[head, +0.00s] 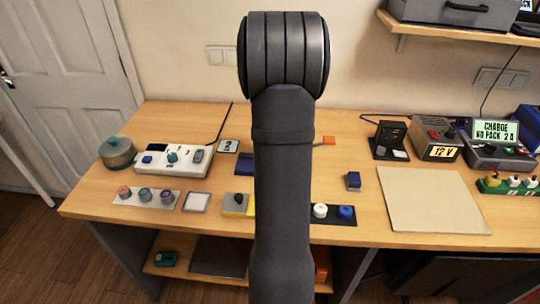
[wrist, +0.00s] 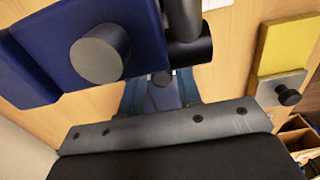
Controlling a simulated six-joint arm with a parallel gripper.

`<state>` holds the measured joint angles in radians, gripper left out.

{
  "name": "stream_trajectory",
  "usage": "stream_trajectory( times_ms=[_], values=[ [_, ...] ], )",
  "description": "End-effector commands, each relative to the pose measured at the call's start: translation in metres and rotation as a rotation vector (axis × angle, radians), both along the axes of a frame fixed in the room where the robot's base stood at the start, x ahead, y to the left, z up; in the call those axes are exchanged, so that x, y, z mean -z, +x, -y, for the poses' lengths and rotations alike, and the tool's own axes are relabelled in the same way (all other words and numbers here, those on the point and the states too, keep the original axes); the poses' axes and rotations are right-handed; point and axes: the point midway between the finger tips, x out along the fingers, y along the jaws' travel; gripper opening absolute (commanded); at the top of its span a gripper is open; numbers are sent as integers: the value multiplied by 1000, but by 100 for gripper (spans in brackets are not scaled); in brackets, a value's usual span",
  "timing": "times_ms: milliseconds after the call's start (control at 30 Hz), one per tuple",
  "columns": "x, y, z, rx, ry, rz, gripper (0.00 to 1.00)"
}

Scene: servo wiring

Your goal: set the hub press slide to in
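A yellow-and-grey block (head: 238,210) with a black knob sits on the bench just left of my arm in the head view. In the wrist view, a yellow plate (wrist: 286,48), a grey slab and a black knob (wrist: 287,95) show at right. A dark blue part (head: 244,166) is partly hidden behind my arm. A large blue block with a grey round knob (wrist: 100,53) fills the wrist view's upper left. I cannot tell which one is the hub press. My gripper's dark body (wrist: 165,130) crosses the wrist view; its fingertips are not clear, and my arm hides them in the head view.
A white switch panel (head: 180,170), a row of knobs (head: 146,197) and a teal pot (head: 117,153) stand at left. A bare beige mat (head: 430,200) lies farther right.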

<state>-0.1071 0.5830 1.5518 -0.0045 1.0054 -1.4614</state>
Motion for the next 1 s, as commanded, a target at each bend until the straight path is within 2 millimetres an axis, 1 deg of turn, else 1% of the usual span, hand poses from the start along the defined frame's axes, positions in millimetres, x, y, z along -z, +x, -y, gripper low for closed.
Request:
stream_trajectory(
  times_ms=[33, 67, 333, 467, 567, 900, 1000],
  values=[
    [0, 0, 0, 1, 1, 0, 42],
    [0, 0, 0, 0, 1, 0, 44],
    [0, 0, -2, 0, 3, -1, 44],
    [-9, 0, -2, 0, 3, 1, 44],
    [-26, 0, -2, 0, 3, 2, 44],
    [-109, 0, -2, 0, 3, 4, 44],
    [-131, 0, -1, 1, 3, 3, 44]
  ],
)
